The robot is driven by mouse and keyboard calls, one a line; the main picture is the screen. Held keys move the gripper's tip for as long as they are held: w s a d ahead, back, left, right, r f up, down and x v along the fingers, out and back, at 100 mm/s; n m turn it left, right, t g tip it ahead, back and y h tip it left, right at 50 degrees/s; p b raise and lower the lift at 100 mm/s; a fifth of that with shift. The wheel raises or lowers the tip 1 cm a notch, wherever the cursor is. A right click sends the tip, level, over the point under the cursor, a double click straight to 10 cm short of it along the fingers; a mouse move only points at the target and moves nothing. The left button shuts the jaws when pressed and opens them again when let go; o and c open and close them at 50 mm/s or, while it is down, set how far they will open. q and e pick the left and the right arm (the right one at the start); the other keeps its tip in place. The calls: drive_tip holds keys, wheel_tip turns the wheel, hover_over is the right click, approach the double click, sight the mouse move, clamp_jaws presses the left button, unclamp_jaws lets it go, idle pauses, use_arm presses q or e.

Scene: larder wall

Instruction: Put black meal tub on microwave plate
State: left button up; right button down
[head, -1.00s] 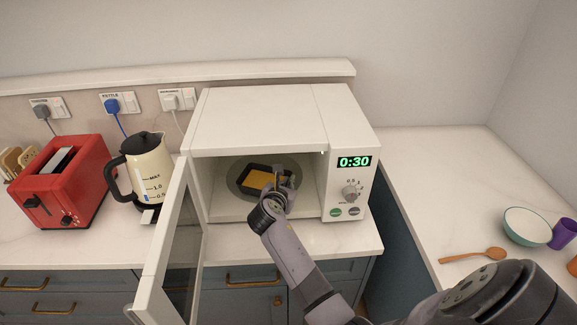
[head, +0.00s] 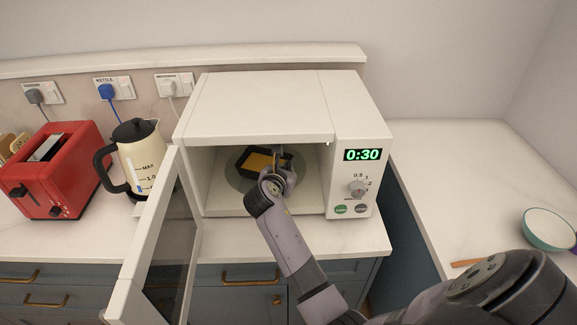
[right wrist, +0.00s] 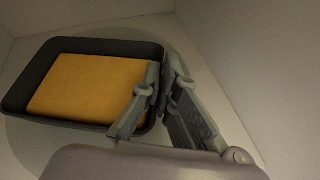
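The black meal tub (head: 243,161), with a yellow-orange filling (head: 260,162), is inside the open microwave (head: 262,110). It is over the round grey microwave plate (head: 236,178); whether it rests fully on it I cannot tell. My right gripper (head: 284,164) reaches in at the tub's right side. In the right wrist view, the tub (right wrist: 110,47) lies left of my right gripper (right wrist: 163,82), whose fingertips are close together on its right rim, one inside and one outside. The plate (right wrist: 28,140) shows beneath the tub. My left gripper is not in view.
The microwave door (head: 160,240) stands open to the left. A cream kettle (head: 140,160) and a red toaster (head: 60,170) stand left of it. A bowl (head: 549,230) is on the right counter (head: 450,170), which is otherwise mostly clear.

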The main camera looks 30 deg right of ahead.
drive_tip(key=c, duration=2.2)
unclamp_jaws()
drive_tip(key=shift+w+d+f, duration=0.15)
drive_tip(key=shift+w+f, duration=0.15)
drive_tip(key=shift+c, duration=0.2)
drive_tip(key=o, duration=0.4)
drive_tip(key=shift+r, duration=0.1)
drive_tip(key=shift+o, duration=0.2)
drive_tip(key=b+v, duration=0.1)
drive_tip(key=v, duration=1.1)
drive_tip(key=shift+r, duration=0.15)
